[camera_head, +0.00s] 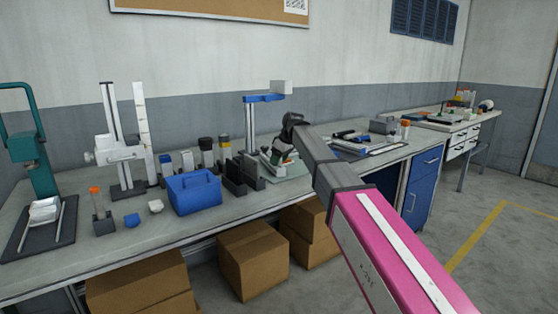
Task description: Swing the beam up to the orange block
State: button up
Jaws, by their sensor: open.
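I cannot tell for certain which part is the beam, and no clear orange block shows. A blue horizontal bar (264,98) sits on a grey post at the back of the bench, with a pale grey block (281,87) at its right end. My gripper (279,158) is open and points down over a small device on a grey-green base (292,170), just in front of the post. The gripper and wrist hide part of this device, so contact cannot be told. A small orange-capped vial (95,192) stands at the left of the bench.
A blue bin (193,192), black upright holders (235,177) and several bottles stand left of my gripper. A white column stand (118,153) and a teal press (32,155) are farther left. Cardboard boxes (253,260) sit under the bench. The floor at right is clear.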

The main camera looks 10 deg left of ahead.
grip_shut()
jog(key=shift+w+d+n+g, duration=0.6)
jog(key=shift+w+d+n, duration=0.8)
jog(key=shift+w+d, duration=0.1)
grip_release()
jog(key=v, duration=1)
jog(key=shift+d+r, duration=0.2)
jog(key=shift+r, duration=0.1)
jog(key=shift+s, duration=0.15)
